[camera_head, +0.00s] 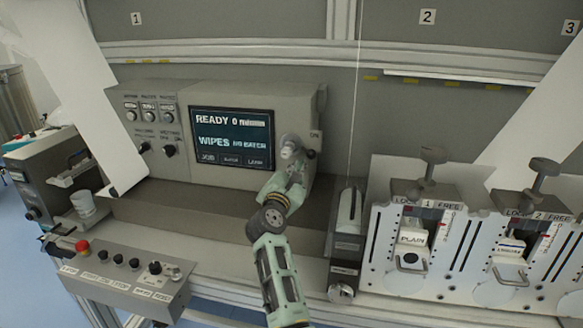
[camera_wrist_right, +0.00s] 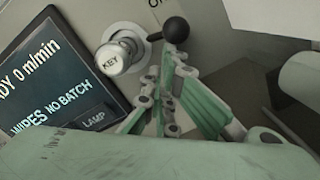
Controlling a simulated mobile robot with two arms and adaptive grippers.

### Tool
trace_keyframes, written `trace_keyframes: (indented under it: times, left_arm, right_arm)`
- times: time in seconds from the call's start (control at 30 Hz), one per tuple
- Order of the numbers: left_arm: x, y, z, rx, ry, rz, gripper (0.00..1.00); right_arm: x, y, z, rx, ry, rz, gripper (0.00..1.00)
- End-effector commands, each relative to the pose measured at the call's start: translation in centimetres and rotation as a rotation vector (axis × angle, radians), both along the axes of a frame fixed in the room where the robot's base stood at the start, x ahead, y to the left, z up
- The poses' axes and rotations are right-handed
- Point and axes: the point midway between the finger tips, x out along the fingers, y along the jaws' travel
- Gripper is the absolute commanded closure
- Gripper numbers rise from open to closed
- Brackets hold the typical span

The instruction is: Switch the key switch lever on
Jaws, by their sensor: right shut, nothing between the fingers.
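The key switch (camera_head: 290,150) is a pale round knob on the grey control panel, right of the screen. In the right wrist view its silver knob (camera_wrist_right: 113,58) reads KEY. A lever with a black ball end (camera_wrist_right: 176,30) points right from beside the knob; the ball also shows in the head view (camera_head: 311,154). My right gripper (camera_head: 296,168) is shut and empty, just below the switch and lever. In the right wrist view its green fingers (camera_wrist_right: 170,62) are together just under the ball; I cannot tell whether they touch it. My left gripper is not in view.
The panel screen (camera_head: 232,137) reads READY 0 and WIPES NO BATCH. A ledge (camera_head: 180,208) runs below the panel. A button box (camera_head: 125,277) with a red button stands at front left. Clamp stations (camera_head: 410,235) stand on the right. White web sheets hang at both sides.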

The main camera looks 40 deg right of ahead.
Motion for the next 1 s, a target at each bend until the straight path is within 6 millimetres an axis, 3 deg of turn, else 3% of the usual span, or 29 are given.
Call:
trace_keyframes:
  times: [0.77, 1.0]
  left_arm:
    - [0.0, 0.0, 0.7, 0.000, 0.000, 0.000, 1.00]
    - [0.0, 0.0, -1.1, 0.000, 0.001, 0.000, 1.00]
  right_arm:
    - [-0.3, -0.3, 0.3, -0.056, 0.063, -0.002, 1.00]
    - [-0.1, 0.3, -1.1, -0.054, 0.063, -0.001, 1.00]
